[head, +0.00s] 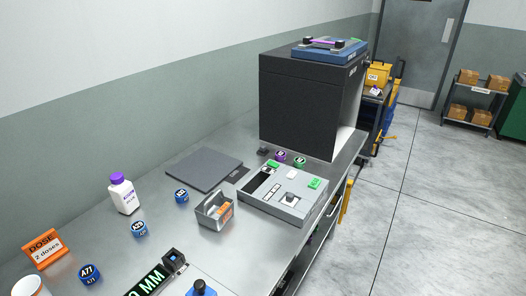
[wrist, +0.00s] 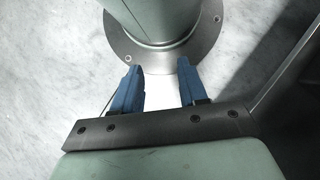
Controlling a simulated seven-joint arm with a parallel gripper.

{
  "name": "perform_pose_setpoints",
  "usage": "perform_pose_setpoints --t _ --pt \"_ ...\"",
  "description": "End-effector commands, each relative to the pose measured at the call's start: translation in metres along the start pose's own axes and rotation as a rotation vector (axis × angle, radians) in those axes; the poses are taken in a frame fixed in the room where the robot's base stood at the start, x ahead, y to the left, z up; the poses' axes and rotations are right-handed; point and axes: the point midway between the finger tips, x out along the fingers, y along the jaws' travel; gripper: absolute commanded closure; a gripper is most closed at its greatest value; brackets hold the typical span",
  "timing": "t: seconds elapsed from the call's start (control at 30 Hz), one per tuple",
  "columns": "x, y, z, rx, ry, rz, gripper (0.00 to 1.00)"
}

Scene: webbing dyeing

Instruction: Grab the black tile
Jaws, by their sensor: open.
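No piece in the head view is clearly marked as the black tile. A small dark flat piece (head: 238,174) lies on the bench between the dark grey mat and the grey panel box. A black strip (head: 262,178) shows at the left of the panel box's top. A small dark block (head: 263,150) lies near the cabinet's foot. I cannot tell which is the tile. My gripper (wrist: 160,88) shows in the wrist view with its two blue fingers apart and nothing between them. It points down past my own base to the floor, and no tile shows there.
The bench holds a grey mat (head: 204,168), a panel box (head: 284,200), a grey holder (head: 214,211), a white bottle (head: 124,197), an orange dose sign (head: 45,249) and several blue pots. A tall black cabinet (head: 302,105) stands at the far end. Open floor lies right.

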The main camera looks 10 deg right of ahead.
Motion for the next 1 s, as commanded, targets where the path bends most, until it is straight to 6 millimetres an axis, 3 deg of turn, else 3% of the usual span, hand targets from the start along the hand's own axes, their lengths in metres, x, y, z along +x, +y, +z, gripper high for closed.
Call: perform_pose_setpoints --t 0.2,0.57,0.83,1.0 --pt "0.0 0.0 0.0 0.0 0.0 0.0 0.56" --pt "0.0 0.0 0.0 0.0 0.0 0.0 0.23" --pt "-0.002 0.001 -0.002 0.001 0.004 -0.002 0.23" --pt "-0.021 0.007 -0.023 0.007 0.04 -0.02 0.23"
